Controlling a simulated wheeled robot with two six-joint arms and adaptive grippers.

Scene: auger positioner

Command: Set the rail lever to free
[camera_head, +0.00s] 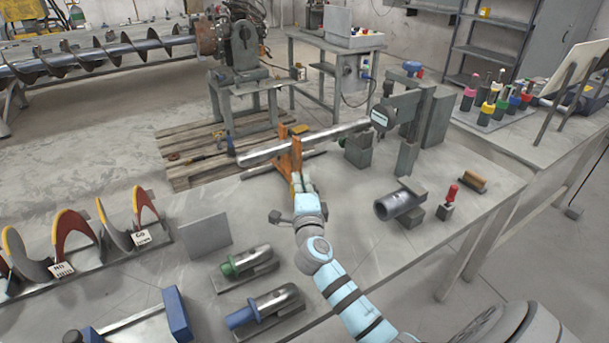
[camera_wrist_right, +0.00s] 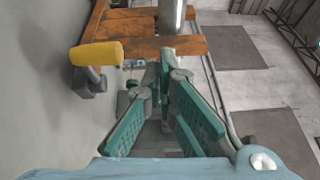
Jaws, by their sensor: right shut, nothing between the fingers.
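My right gripper (camera_head: 298,183) is shut and empty, close to the orange support (camera_head: 288,150) on the bench. In the right wrist view my right gripper (camera_wrist_right: 167,68) has its teal fingertips together, just in front of the orange support (camera_wrist_right: 190,47). A yellow handle (camera_wrist_right: 96,54) on a grey stem, apparently the rail lever, lies left of the fingertips and apart from them. A steel shaft (camera_head: 310,143) rests across the orange support. My left gripper is not in view.
A dark upright fixture with a dial (camera_head: 380,118) stands at the shaft's right end. A hollow cylinder (camera_head: 398,205) is at right.

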